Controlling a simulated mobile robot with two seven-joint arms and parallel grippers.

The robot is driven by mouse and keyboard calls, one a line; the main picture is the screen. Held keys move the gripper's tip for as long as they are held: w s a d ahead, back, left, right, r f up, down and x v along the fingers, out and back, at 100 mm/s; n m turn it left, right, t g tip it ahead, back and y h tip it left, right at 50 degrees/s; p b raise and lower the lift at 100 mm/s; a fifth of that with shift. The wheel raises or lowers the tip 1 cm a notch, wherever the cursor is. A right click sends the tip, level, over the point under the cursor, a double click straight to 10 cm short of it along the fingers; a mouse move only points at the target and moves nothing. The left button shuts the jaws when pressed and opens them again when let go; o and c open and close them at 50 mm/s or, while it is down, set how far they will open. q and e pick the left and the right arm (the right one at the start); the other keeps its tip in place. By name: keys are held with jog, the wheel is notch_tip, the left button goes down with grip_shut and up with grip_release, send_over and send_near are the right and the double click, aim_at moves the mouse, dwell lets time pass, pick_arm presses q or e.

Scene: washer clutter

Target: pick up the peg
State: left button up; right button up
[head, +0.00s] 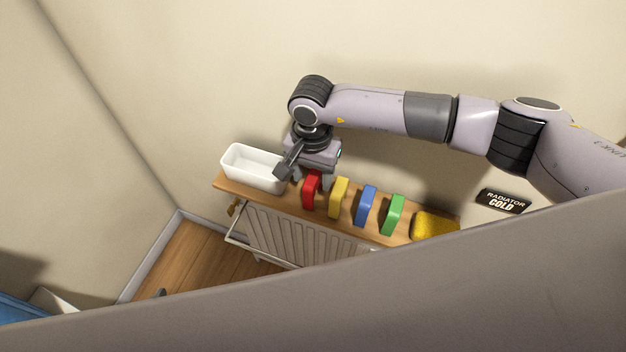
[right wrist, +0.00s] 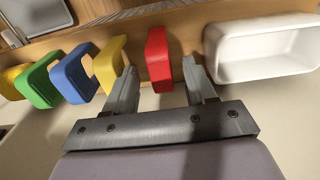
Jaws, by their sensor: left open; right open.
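No thing in view is clearly a peg. A row of upright coloured pieces stands on a wooden shelf (head: 391,239): red (head: 310,190), yellow (head: 339,198), blue (head: 365,206) and green (head: 392,215). My right gripper (head: 313,182) is open over the left part of the row. In the right wrist view its fingers (right wrist: 160,70) stand apart, with the red piece (right wrist: 158,58) showing between them; contact cannot be told. The left finger is close to the yellow piece (right wrist: 108,66). A small brown thing (head: 233,208), too small to identify, is at the shelf's left end. My left gripper is not in view.
A white open tray (head: 252,168) stands at the shelf's left end, close to my right gripper. A yellow sponge-like block (head: 436,226) lies at the right end. A ribbed radiator (head: 290,237) is below the shelf, and the wall rises behind it.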

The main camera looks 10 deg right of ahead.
jog(key=shift+f, duration=0.75)
jog(key=c, duration=1)
jog(key=shift+r, duration=0.15)
